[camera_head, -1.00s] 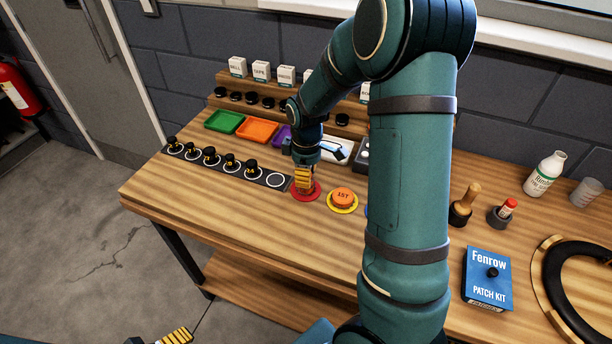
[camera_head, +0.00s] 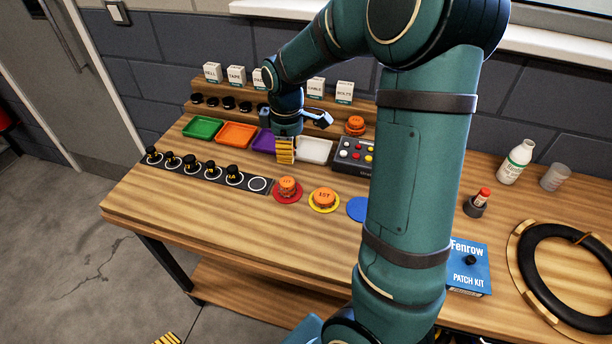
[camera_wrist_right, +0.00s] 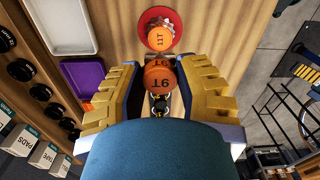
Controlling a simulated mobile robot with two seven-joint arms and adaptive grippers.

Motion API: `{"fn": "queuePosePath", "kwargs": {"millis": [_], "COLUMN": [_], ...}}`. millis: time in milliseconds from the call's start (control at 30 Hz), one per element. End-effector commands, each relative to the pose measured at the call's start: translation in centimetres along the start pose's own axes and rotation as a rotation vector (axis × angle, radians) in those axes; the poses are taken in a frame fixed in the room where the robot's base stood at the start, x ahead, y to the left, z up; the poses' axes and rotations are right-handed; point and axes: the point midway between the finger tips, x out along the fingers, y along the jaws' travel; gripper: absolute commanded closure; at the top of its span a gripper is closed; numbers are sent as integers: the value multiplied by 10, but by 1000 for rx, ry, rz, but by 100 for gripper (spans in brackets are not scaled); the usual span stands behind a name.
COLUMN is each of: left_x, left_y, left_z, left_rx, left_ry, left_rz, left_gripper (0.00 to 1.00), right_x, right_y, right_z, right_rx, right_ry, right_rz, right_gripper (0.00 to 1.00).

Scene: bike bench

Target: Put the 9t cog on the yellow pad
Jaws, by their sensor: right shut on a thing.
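My right gripper (camera_head: 286,150) is raised behind the red pad (camera_head: 287,200), over the area of the trays. It is shut on an orange cog, the 9t cog (camera_wrist_right: 158,77), whose label reads upside down between the fingers in the wrist view. In the head view the fingers hide this cog. An orange cog marked 11T (camera_wrist_right: 160,38) sits on the red pad. The yellow pad (camera_head: 312,206) carries another orange cog (camera_head: 324,195), which seems marked 15T. My left gripper (camera_head: 168,338) shows only a striped finger piece at the bottom edge.
A blue pad (camera_head: 357,209) is partly behind my right arm. A black strip (camera_head: 210,173) holds several black knobbed pieces. Green (camera_head: 202,127), orange (camera_head: 236,134), purple (camera_head: 264,141) and white (camera_head: 314,150) trays stand behind. Another orange cog (camera_head: 355,125) is at the back. The front bench is clear.

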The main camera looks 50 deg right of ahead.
Motion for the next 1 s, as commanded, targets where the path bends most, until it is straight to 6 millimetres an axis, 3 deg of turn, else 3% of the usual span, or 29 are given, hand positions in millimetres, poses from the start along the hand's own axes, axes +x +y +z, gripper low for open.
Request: {"fn": "queuePosePath", "kwargs": {"millis": [500,767,1000], "left_x": [-15,-17,-8], "left_y": [6,6,3], "left_z": [-7,-8,-5], "left_rx": [-4,-5,-3], "left_ry": [14,17,10], "left_rz": [-1,-2,-1], "left_gripper": [7,7,7], "right_x": [11,15,56], "right_y": [-10,-15,-16], "right_z": [78,92,93], "right_rx": [12,5,2], "right_ry": [15,14,12], "right_rz": [-3,4,1], "right_gripper": [97,97,97]}}
